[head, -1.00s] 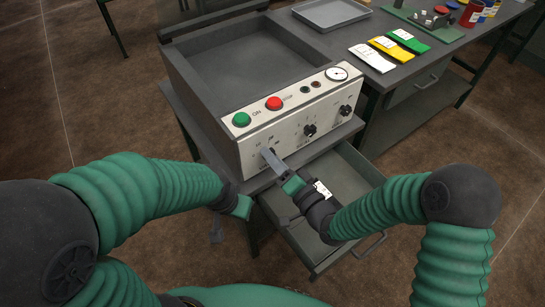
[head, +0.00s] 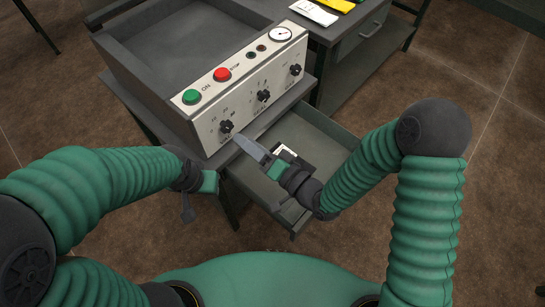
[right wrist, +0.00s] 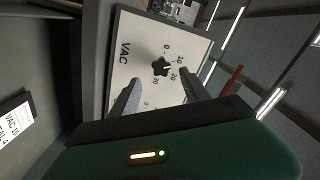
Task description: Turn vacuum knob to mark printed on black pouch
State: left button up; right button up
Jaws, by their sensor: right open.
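The vacuum knob (head: 226,126) is the leftmost black knob on the machine's pale front panel. In the right wrist view this star-shaped knob (right wrist: 160,66) has "VAC" and a 0 to 30 scale around it; its exact setting is too small to read. My right gripper (head: 241,143) is open just in front of the knob, with its fingers (right wrist: 160,92) apart and nothing between them. The black pouch (head: 303,160) lies in the open drawer, partly hidden by my right gripper. Its white label (right wrist: 14,121) appears to read "VAC 10". My left gripper (head: 207,184) is low, left of the drawer.
The panel also has a green button (head: 192,97), a red button (head: 222,74), a gauge (head: 281,34) and two more knobs. The open drawer (head: 328,136) juts out below the panel. A side table with pouches (head: 314,12) stands behind right.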

jog(key=p+v, duration=0.5)
jog(key=v, duration=0.5)
jog(key=shift+d, duration=0.1)
